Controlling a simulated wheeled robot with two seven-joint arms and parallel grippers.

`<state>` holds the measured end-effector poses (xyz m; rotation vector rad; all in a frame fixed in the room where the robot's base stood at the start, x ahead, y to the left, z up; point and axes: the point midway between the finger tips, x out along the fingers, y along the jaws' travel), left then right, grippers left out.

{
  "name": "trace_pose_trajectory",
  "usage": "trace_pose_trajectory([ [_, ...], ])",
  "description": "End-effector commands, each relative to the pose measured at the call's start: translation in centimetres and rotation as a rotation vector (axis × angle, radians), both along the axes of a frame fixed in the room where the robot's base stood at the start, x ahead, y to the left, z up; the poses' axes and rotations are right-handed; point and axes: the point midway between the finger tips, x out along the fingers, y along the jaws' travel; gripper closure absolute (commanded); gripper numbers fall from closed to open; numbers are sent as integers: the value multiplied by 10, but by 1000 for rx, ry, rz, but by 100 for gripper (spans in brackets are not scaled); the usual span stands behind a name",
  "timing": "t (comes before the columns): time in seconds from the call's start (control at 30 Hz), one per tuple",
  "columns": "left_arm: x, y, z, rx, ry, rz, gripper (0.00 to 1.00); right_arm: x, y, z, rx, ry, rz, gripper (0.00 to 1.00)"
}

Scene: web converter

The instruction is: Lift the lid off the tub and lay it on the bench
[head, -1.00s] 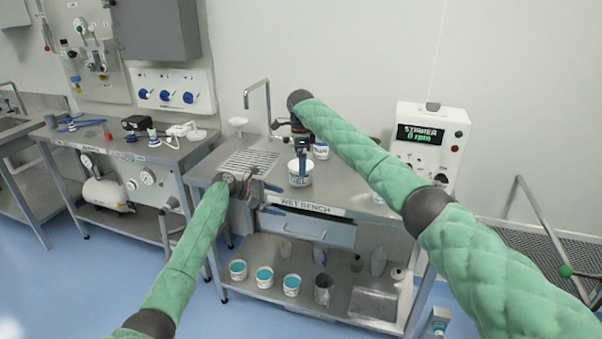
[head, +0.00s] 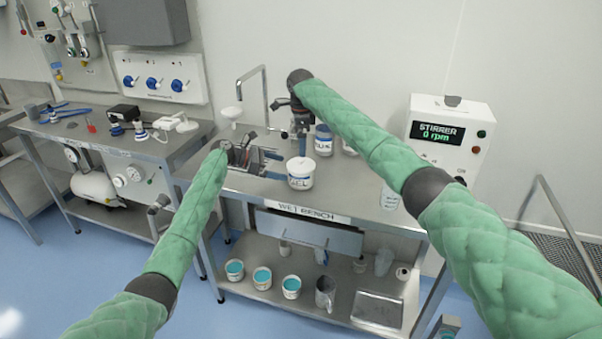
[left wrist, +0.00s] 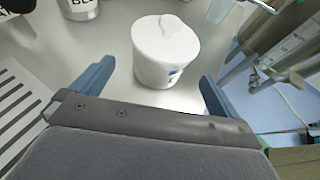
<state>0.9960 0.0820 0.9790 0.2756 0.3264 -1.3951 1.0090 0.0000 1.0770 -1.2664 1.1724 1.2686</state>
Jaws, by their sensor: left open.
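The white tub (head: 300,180), lettered GEL, stands upright on the wet bench (head: 345,187). Its white lid (head: 299,164) is on top. In the left wrist view the tub (left wrist: 160,72) is just ahead of the jaws, and its lid (left wrist: 165,37) has a small raised tab. My left gripper (head: 280,166) is open and empty, just left of the tub, its fingers pointing towards it. Its two blue fingers also show in the left wrist view (left wrist: 155,79), one to each side and short of the tub. My right gripper (head: 301,134) hangs behind the tub; its jaws are too small to judge.
Another lettered tub (head: 323,146) stands behind, beside my right gripper. A stirrer box (head: 447,140) is at the back right, and a tap (head: 266,95) at the back left. Bare bench top lies right of the tub. Several open tubs stand on the lower shelf (head: 250,288).

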Motion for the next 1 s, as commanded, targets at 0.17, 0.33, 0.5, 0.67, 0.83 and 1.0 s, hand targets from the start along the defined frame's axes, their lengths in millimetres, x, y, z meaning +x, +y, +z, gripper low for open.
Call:
trace_pose_trajectory([
  [0.17,3,-15,-6,0,2,-1,0,1,0,0,0,1,-1,0],
  [0.33,6,-37,-16,0,2,-2,0,1,0,-1,0,1,-1,0],
  [0.5,10,-56,-24,0,1,-1,0,1,0,-1,0,1,-1,0],
  [0.67,11,-67,-28,0,1,-1,0,1,0,0,0,1,0,0],
  [0.83,11,-68,-29,0,1,0,0,1,0,-1,0,1,-1,0],
  [1.0,11,-67,-29,0,1,0,18,1,0,-1,0,1,-1,0],
])
